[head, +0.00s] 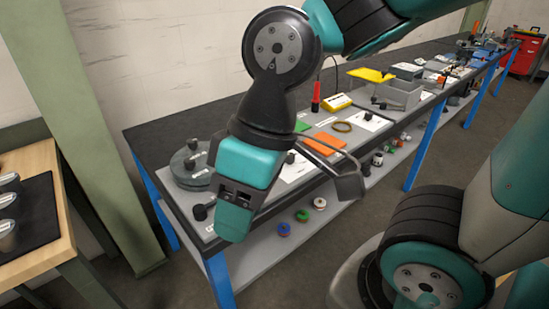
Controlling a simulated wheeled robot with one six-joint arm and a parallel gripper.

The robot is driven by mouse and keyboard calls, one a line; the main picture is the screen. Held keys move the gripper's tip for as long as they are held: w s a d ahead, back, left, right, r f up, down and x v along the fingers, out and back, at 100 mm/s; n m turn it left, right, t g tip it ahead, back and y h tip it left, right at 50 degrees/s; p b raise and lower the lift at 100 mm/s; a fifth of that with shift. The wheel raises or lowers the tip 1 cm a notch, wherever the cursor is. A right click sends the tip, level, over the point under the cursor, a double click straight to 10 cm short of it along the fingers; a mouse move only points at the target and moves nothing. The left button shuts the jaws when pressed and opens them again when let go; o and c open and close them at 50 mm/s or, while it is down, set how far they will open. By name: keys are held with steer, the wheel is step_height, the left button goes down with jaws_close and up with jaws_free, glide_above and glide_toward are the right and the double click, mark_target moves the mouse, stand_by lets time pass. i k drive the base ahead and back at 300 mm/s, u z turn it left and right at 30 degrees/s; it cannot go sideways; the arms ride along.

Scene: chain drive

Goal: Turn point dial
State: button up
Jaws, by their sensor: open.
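A round grey disc-shaped dial (186,165) with a dark knob on top sits at the near left end of the long workbench. I cannot tell for sure that it is the point dial, as small black knobs also stand on other plates. My gripper (348,180) shows as grey metal fingers to the right of my teal wrist, over the bench's front edge. It is open, and I see nothing in it. It is apart from the round dial, and my wrist hides part of the bench beside it.
The workbench (158,135) has blue legs and a lower shelf with several coloured spools. On top are an orange plate (324,143), a yellow box (337,102) and a grey bin (398,94). A wooden table (32,160) stands at left. A green post (95,130) stands between them.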

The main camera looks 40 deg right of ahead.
mark_target(290, 159)
steer(key=u, duration=0.55)
steer(key=k, duration=1.2)
steer(key=u, duration=0.05)
steer(key=i, duration=0.3)
steer(key=z, duration=0.9)
steer(key=i, duration=1.15)
steer(key=u, duration=0.3)
